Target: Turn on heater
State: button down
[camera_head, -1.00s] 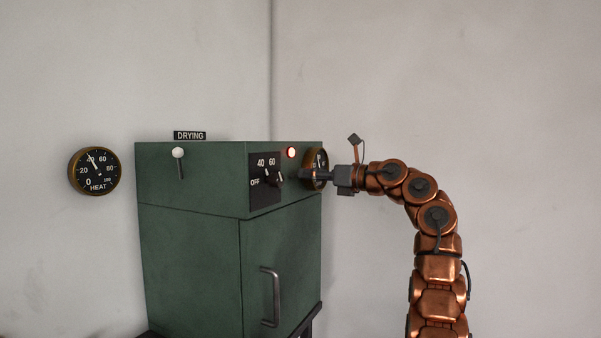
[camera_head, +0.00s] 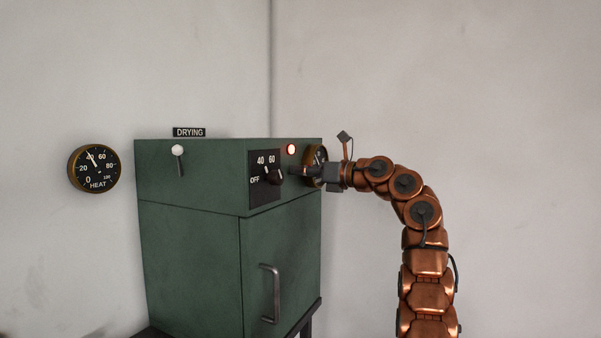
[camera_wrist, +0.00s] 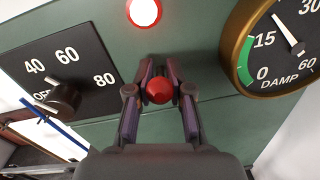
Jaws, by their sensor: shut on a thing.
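The heater is a green cabinet (camera_head: 190,255) with a DRYING sign on top. My gripper (camera_head: 298,171) reaches its front panel from the right. In the wrist view my gripper (camera_wrist: 159,95) has its two fingers on either side of a small round red knob (camera_wrist: 159,90), shut on it. A red lamp (camera_head: 291,149) glows above; it also shows in the wrist view (camera_wrist: 143,12). A black rotary knob (camera_wrist: 62,98) sits on a plate marked OFF, 40, 60, 80, left of my fingers. Its exact setting is hard to tell.
A round DAMP gauge (camera_wrist: 285,45) is close to the right of my gripper. A HEAT gauge (camera_head: 95,168) hangs on the wall, its needle near 40. A white-tipped lever (camera_head: 178,152) is on the cabinet's left side. A door handle (camera_head: 270,293) sticks out below.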

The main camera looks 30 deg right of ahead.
jog(key=shift+r, duration=0.1)
dwell(0.3)
jog(key=shift+r+p, duration=0.25)
jog(key=shift+p, duration=0.2)
jog(key=shift+a+r+g+h+p, duration=0.15)
jog(key=shift+g+h+p, duration=0.25)
jog(key=shift+g+p, duration=0.45)
jog(key=c, duration=1.3)
grip_release()
jog(key=shift+o, duration=0.2)
